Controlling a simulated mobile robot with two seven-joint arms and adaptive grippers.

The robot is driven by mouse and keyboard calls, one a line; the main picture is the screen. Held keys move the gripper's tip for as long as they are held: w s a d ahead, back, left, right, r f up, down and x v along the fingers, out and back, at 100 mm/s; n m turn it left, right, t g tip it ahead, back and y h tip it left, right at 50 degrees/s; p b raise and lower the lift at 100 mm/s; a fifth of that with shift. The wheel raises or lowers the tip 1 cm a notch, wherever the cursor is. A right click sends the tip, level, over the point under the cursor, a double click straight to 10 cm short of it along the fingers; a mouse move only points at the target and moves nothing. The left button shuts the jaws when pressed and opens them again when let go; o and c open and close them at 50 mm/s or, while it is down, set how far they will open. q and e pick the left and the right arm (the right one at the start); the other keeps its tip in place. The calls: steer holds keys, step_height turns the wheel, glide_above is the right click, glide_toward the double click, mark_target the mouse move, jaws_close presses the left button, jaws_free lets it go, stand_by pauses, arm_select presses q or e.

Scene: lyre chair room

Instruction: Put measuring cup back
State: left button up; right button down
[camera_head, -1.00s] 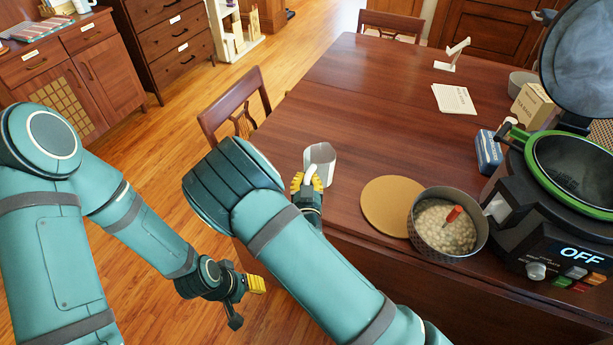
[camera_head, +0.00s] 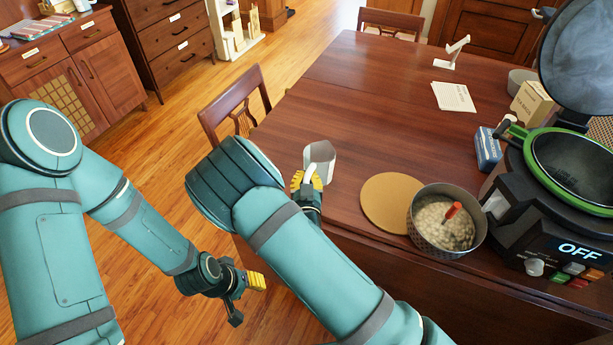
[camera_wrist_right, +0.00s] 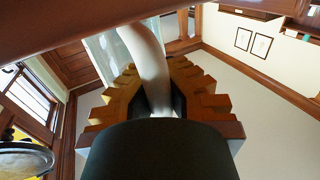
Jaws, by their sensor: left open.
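The measuring cup (camera_head: 320,158) is a pale grey cup with a whitish handle. It is at the near left edge of the wooden table, and I cannot tell whether its base touches the top. My right gripper (camera_head: 308,182) is shut on the cup's handle. In the right wrist view the handle (camera_wrist_right: 148,62) passes between the yellow finger pads (camera_wrist_right: 160,90), and the translucent cup wall (camera_wrist_right: 108,52) shows behind it. My left gripper (camera_head: 247,298) is open and empty, low over the floor to the left of the table.
On the table (camera_head: 345,90), a round tan mat (camera_head: 385,203) lies right of the cup, beside a perforated pot (camera_head: 447,240) of pale contents with a red-handled tool (camera_head: 452,211). A green-rimmed cooker (camera_head: 570,170) stands at the right. A chair (camera_head: 230,98) is at the left edge.

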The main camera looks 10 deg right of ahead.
steer(key=shift+s+f, duration=0.2)
steer(key=shift+f, duration=0.3)
steer(key=shift+s+f, duration=0.2)
steer(key=shift+f, duration=0.25)
steer(key=c, duration=1.4)
jaws_free()
steer(key=shift+o, duration=0.2)
steer(key=shift+s, duration=0.15)
steer(key=shift+f, duration=0.25)
steer(key=s+a+r, duration=0.1)
steer(key=s+r, duration=0.1)
steer(key=s, duration=0.9)
steer(key=shift+a, duration=0.3)
steer(key=shift+s, duration=0.1)
